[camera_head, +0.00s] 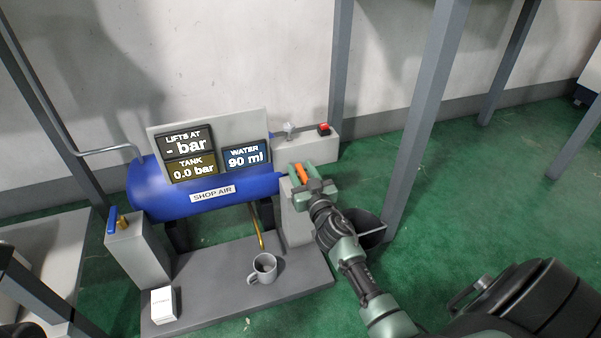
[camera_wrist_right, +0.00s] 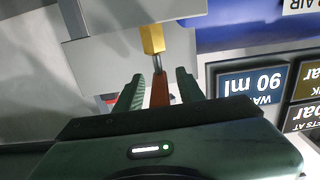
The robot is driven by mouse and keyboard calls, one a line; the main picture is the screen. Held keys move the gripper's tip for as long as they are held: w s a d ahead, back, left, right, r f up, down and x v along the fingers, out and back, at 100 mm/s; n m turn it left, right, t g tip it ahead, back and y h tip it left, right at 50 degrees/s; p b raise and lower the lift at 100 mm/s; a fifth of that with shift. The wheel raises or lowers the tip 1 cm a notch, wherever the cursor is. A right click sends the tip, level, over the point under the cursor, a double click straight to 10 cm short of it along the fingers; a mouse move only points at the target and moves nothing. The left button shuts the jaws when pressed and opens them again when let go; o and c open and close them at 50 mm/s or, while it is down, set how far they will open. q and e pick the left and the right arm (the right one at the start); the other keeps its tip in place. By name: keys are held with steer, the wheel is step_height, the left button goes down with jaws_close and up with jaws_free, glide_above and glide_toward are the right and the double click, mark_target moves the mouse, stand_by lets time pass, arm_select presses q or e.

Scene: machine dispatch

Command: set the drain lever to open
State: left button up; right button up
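An orange lever (camera_head: 301,174) sits on a grey block at the right end of the blue tank. It also shows in the right wrist view (camera_wrist_right: 160,90), with a brass fitting (camera_wrist_right: 152,38) beyond it. My right gripper (camera_head: 314,176) is open around this lever, with a finger on each side and visible gaps between. A blue lever (camera_head: 112,220) stands upright on a grey pedestal at the left. No label shows which lever is the drain lever. A brass pipe (camera_head: 258,228) runs down from the tank toward a grey mug (camera_head: 264,265). My left gripper is not in view.
The tank (camera_head: 160,190) carries displays reading tank 0.0 bar and water 90 ml (camera_head: 246,156). A red button (camera_head: 324,129) is on a grey box behind. A white box (camera_head: 164,304) is on the grey base (camera_head: 215,300). Grey posts (camera_head: 425,120) stand right of my arm.

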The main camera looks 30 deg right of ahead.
steer(key=shift+c, duration=0.4)
jaws_close()
stand_by(1.1)
